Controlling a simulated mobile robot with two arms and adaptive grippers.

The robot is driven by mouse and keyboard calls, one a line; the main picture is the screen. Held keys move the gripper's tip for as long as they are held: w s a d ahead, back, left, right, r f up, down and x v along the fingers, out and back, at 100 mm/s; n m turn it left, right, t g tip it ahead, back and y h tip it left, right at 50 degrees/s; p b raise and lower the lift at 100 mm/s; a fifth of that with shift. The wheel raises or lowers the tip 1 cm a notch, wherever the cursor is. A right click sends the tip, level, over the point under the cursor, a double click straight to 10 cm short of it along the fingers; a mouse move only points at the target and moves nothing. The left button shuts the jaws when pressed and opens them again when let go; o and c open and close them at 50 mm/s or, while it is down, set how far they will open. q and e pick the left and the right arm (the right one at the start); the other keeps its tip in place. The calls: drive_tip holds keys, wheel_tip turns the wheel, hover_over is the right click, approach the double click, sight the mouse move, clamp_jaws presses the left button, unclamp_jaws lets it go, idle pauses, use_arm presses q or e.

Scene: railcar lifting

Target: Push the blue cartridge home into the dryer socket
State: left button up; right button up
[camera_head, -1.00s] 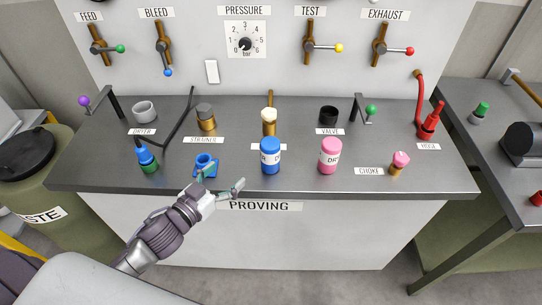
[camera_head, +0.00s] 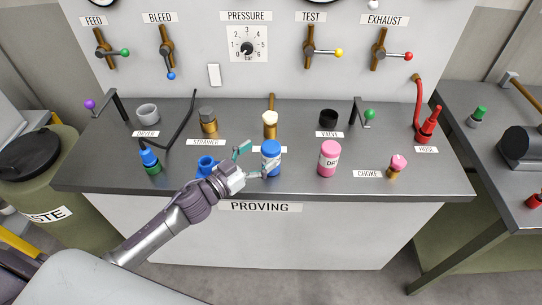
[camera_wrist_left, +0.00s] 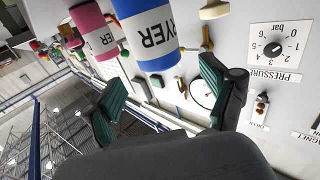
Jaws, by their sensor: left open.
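The blue cartridge (camera_head: 271,152) stands upright on the grey bench, blue with a white label. In the left wrist view the blue cartridge (camera_wrist_left: 148,25) shows large, its label reading "RYER", ahead of and between my fingers. My left gripper (camera_head: 257,160) is open and empty beside it on its left. One finger is at its left, the other low by its front. I cannot tell if they touch it. The open fingers also show in the left wrist view (camera_wrist_left: 160,98). The dryer socket (camera_head: 147,114) is a grey ring behind the DRYER label at the bench's left. My right gripper is not in view.
A pink cartridge (camera_head: 329,158) stands to the right. A blue holder (camera_head: 206,165) is partly behind my left wrist. The bench front is mostly clear.

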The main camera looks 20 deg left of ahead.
use_arm(q)
drive_tip(key=p+x, duration=0.1)
drive_tip(key=x, duration=0.4)
drive_tip(key=shift+f, duration=0.1)
drive_tip(key=shift+s+a, duration=0.1)
drive_tip(key=shift+c, duration=0.9)
drive_tip(key=c, duration=1.4)
